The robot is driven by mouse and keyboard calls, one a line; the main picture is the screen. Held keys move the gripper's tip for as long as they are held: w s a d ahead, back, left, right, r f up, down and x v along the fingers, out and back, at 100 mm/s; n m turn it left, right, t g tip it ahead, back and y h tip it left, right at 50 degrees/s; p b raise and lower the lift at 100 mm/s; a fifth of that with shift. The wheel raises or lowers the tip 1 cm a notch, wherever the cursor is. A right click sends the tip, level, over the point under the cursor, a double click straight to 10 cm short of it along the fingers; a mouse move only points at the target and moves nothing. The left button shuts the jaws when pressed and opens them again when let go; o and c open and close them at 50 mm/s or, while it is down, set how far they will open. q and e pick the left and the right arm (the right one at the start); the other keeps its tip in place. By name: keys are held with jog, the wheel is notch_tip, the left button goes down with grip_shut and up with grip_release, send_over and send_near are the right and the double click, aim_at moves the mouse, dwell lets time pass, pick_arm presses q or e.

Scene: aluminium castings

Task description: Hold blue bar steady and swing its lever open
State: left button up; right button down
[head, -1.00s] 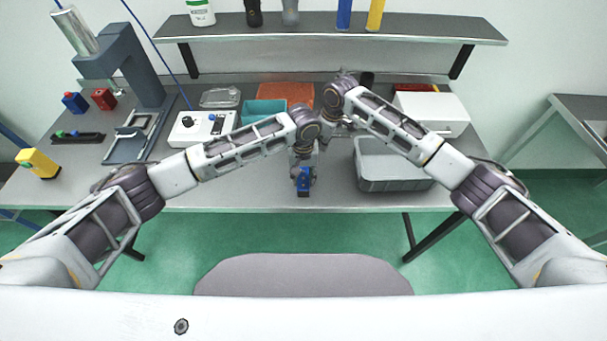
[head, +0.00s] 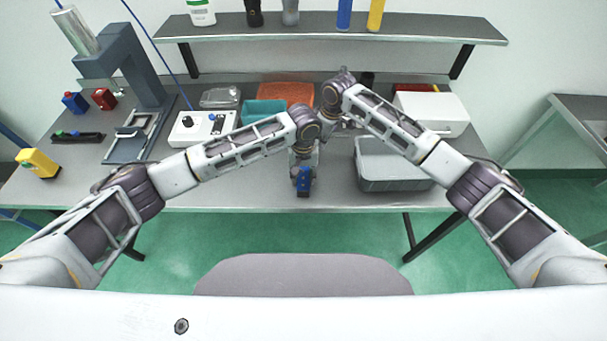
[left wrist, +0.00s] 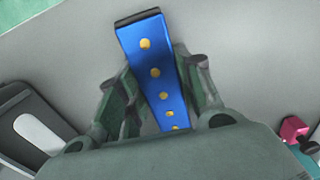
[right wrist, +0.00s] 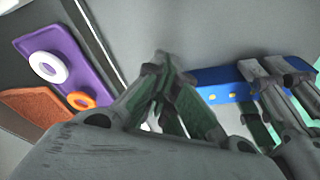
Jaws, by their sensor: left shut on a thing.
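The blue bar (head: 304,181) with yellow dots stands out below my left gripper (head: 304,166) near the table's front edge. In the left wrist view the bar (left wrist: 153,60) passes between the two fingers of my left gripper (left wrist: 160,85), which is shut on it. In the right wrist view my right gripper (right wrist: 160,62) has its fingertips together just left of the bar's end (right wrist: 218,78), with nothing visible between them. I cannot tell whether they touch the bar. The left gripper's fingers cover the bar's right part there. I cannot make out the lever.
A grey bin (head: 395,184) stands to the right of the grippers. A teal tray (head: 262,110), an orange tray (head: 288,93) and a white box with a knob (head: 200,128) are at left and behind. A purple plate (right wrist: 62,65) with rings shows in the right wrist view.

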aim_at(303, 174)
pick_arm(q)
jog(key=shift+s+a+f, duration=0.1)
jog(key=shift+a+f, duration=0.05)
jog(key=shift+f, duration=0.1)
pick_arm(e)
jog(key=shift+w+a, duration=0.7)
jog(key=shift+w, duration=0.35)
dwell(1.5)
jog(key=shift+r, duration=0.15)
jog(key=v, duration=0.6)
jog(key=shift+r, duration=0.35)
dwell(1.1)
dwell(0.3)
pick_arm(q)
jog(key=o, duration=1.2)
jog(key=shift+c, duration=0.2)
jog(key=shift+r, duration=0.15)
jog(key=shift+r, duration=0.15)
notch_tip(303, 174, up, 12)
